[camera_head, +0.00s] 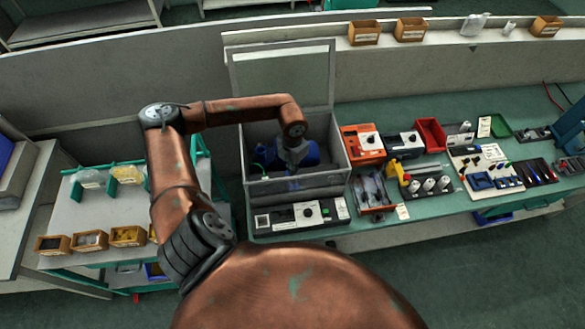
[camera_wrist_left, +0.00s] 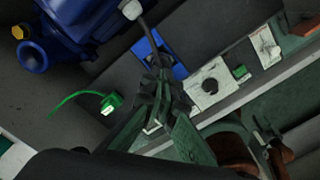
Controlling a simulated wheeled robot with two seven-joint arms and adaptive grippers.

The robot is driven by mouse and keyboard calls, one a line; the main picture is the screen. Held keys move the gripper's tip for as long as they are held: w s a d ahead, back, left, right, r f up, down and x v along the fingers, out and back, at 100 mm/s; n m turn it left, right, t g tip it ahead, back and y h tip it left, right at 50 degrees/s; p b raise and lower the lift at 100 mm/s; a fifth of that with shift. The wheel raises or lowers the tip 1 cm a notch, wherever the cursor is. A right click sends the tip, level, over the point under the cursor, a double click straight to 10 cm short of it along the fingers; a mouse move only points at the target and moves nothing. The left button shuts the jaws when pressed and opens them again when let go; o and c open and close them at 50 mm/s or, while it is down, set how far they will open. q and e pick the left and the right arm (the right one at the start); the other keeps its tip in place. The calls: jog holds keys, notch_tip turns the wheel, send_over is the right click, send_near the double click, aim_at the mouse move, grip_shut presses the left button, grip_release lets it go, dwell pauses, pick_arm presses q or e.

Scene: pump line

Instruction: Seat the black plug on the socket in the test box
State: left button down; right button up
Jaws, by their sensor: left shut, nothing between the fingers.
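The grey test box (camera_head: 252,187) stands open in the middle of the head view with its lid raised. A blue pump (camera_head: 310,153) lies inside; it also shows at the upper left of the left wrist view (camera_wrist_left: 85,15). A dark cable runs from a pale fitting (camera_wrist_left: 131,9) on the pump towards my left gripper (camera_wrist_left: 158,92). The gripper reaches down into the box beside the pump, its fingers shut and empty. A blue plate (camera_wrist_left: 150,48) lies just behind the fingers. I cannot make out the black plug or the socket clearly; the fingers may hide them. My right gripper is out of view.
A green connector on a green cable (camera_wrist_left: 112,103) lies on the box floor. A control panel (camera_head: 300,214) runs along the box front. An orange case (camera_head: 362,143) and red bin (camera_head: 431,135) stand to the right. A side cart (camera_head: 95,205) holds small bins.

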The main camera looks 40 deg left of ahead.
pick_arm(q)
jog(key=shift+f+b, duration=0.75)
jog(key=shift+f, duration=0.3)
jog(key=shift+r+p, duration=1.9)
jog(key=shift+r, duration=1.9)
